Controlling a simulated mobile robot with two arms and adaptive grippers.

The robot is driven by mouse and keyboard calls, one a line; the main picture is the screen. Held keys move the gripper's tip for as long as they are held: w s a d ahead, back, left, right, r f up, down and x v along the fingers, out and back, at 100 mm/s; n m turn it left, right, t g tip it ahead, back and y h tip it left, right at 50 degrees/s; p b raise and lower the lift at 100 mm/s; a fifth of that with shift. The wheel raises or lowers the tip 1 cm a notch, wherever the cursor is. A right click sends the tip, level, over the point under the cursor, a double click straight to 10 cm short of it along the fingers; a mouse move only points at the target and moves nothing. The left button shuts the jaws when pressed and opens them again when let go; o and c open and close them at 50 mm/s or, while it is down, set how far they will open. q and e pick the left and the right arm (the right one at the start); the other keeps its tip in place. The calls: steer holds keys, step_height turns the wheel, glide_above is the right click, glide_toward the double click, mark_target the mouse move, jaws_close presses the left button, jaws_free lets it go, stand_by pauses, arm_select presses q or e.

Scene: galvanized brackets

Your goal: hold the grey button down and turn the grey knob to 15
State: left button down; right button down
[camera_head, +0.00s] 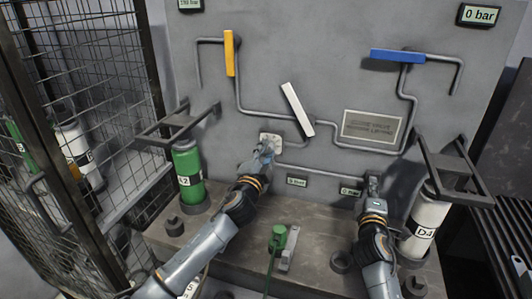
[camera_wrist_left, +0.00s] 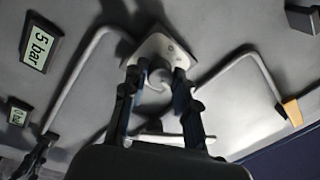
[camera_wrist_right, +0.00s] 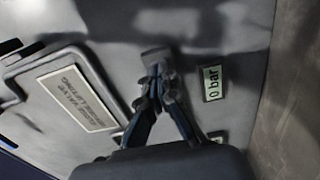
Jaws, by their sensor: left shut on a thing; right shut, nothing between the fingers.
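The grey knob (camera_wrist_left: 158,80) sits on a pale plate (camera_wrist_left: 160,46) on the grey wall panel. The plate (camera_head: 270,139) also shows in the head view. Its marks are too small to read. My left gripper (camera_head: 264,153) is shut on the knob, with a finger on each side in the left wrist view (camera_wrist_left: 158,88). My right gripper (camera_head: 372,180) is shut and empty. In the right wrist view its tips (camera_wrist_right: 157,78) are at a small grey block (camera_wrist_right: 156,55), apparently the grey button, partly hidden by the fingers. I cannot tell whether it is pressed in.
One small display (camera_wrist_left: 40,45) reads 5 bar; another (camera_wrist_right: 212,83) reads 0 bar. Yellow (camera_head: 229,53), white (camera_head: 297,109) and blue (camera_head: 397,56) valve handles stick out above my grippers. Green (camera_head: 188,172) and white (camera_head: 425,225) cylinders stand at either side. A mesh cage (camera_head: 90,90) bounds the left.

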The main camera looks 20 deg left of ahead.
arm_select(q)
steer(key=shift+m, duration=1)
steer(key=c, duration=1)
jaws_free()
